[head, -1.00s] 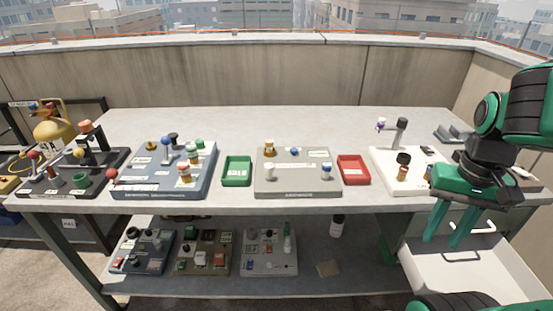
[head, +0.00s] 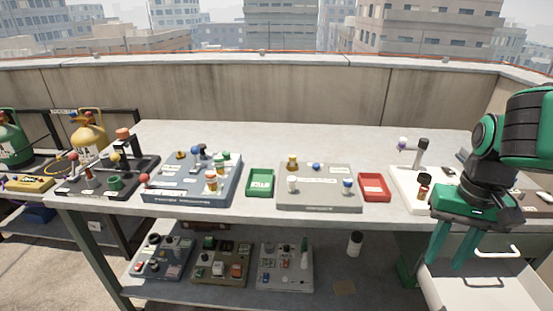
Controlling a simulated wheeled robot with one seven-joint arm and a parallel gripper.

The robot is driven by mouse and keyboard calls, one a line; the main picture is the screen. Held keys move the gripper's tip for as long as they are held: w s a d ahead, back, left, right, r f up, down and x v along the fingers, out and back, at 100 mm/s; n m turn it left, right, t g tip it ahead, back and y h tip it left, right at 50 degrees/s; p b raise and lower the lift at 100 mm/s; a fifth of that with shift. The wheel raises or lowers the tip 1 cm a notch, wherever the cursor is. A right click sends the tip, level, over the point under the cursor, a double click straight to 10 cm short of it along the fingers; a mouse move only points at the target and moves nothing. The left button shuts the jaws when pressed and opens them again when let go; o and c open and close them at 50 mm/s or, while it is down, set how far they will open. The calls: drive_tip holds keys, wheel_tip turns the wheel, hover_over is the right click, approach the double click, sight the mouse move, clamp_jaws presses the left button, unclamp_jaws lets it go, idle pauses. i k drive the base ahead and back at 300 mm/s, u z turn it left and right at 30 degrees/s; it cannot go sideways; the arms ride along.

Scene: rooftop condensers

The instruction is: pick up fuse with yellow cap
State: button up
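Several small parts with yellowish tops stand on the bench, and they are too small to tell which is the fuse with the yellow cap. One yellow-topped part (head: 292,162) stands at the back left of the grey board (head: 330,200). Another yellowish part (head: 181,154) is at the back left of the blue-grey board (head: 170,198). An orange-and-white part (head: 211,180) stands at that board's right front. My gripper (head: 452,256) points down at the right, by the bench's front edge, far from these parts. Its fingers are apart, with nothing seen between them.
A green tray (head: 260,192) and a red tray (head: 386,190) flank the grey board. A white board (head: 405,187) with a stand is partly behind my arm. A black board (head: 75,190) is at the left. An open drawer (head: 490,290) juts out at the lower right. The bench's back is clear.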

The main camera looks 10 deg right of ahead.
sight(292, 157)
drive_tip(key=z, duration=0.1)
drive_tip(key=i, duration=0.9)
drive_tip(key=z, duration=0.35)
